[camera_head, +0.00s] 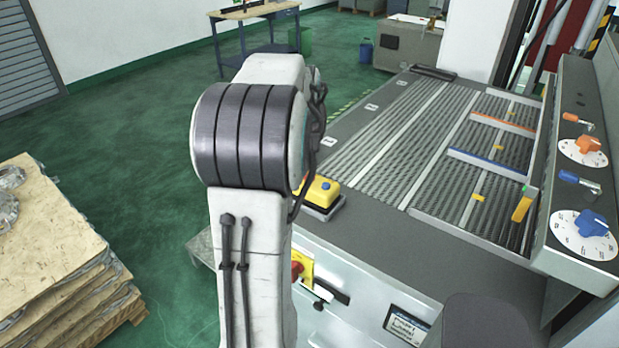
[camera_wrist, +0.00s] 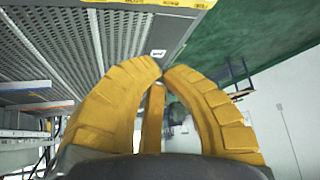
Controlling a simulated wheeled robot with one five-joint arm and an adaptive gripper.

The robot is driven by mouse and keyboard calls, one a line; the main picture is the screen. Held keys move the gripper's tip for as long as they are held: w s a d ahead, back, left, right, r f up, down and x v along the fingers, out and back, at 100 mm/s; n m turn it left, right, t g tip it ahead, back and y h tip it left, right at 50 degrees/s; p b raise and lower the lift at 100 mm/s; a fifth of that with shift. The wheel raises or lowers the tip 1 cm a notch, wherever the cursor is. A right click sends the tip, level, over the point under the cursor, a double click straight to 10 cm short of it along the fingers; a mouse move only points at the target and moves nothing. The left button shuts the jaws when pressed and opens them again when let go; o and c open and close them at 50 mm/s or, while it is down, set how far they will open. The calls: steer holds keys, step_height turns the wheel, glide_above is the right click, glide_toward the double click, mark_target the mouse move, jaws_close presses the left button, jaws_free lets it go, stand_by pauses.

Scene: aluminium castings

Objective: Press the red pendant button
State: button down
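A red knob (camera_head: 297,270) on a yellow plate (camera_head: 306,268) sits on the front of the grey machine, partly hidden by my arm. A yellow box with a blue button (camera_head: 320,193) sits on the machine's near left corner. I cannot tell whether either is the pendant, and no other red button shows clearly. My gripper (camera_wrist: 163,72) shows in the wrist view, its yellow fingers curved together with their tips meeting or nearly so. Nothing shows between them. In the head view, the gripper is hidden behind my arm.
The machine's ribbed bed (camera_head: 420,140) lies to the right, with a dial panel (camera_head: 575,200) at its far right. Stacked boards (camera_head: 50,240) stand at the left. A workbench (camera_head: 255,12) stands at the back. Green floor is clear between the boards and the workbench.

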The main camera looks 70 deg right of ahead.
mark_target(309, 178)
step_height(309, 178, down, 6)
steer(key=b, duration=0.3)
steer(key=shift+b, duration=0.4)
steer(key=shift+f+b, duration=0.7)
steer(key=shift+b, duration=0.15)
steer(key=c, duration=1.9)
jaws_free()
steer(key=shift+c, duration=0.2)
steer(key=shift+f, duration=0.1)
jaws_close()
steer(key=shift+f+b, duration=0.3)
steer(key=shift+b, duration=0.15)
steer(key=shift+f+b, duration=0.5)
steer(key=shift+r, duration=0.2)
steer(key=shift+r+p, duration=0.65)
steer(key=shift+r, duration=0.05)
steer(key=shift+r, duration=0.15)
